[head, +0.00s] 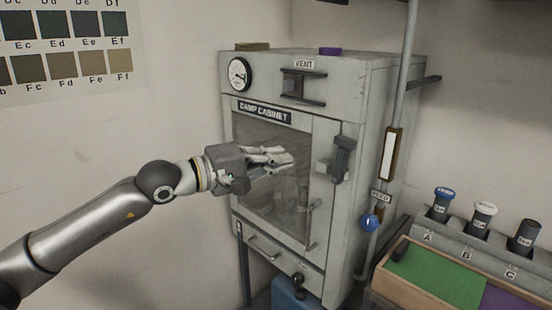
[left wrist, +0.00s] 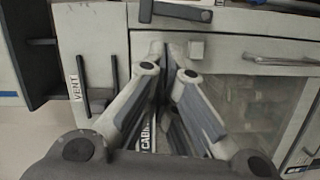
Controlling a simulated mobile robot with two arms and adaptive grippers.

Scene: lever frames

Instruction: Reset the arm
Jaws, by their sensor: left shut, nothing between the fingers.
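My left gripper (head: 288,158) is shut and empty, in front of the glass door of the grey damp cabinet (head: 381,130). My left arm reaches in from the left edge of the head view. In the left wrist view the gripper's fingers (left wrist: 166,60) come together, with the cabinet face behind them. They partly cover the cabinet's name label. I cannot tell whether the fingertips touch the cabinet. The glass door (head: 262,190) looks shut, and its dark latch handle (head: 342,157) stands to the right of my gripper. My right gripper is in neither view.
A vent slider (head: 304,86) and a round gauge (head: 239,74) are on the cabinet's upper front. A vertical pipe with a blue ball (head: 370,223) runs along its right side. Capped containers (head: 483,219) stand in a rack at right, behind a green-topped tray (head: 440,275).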

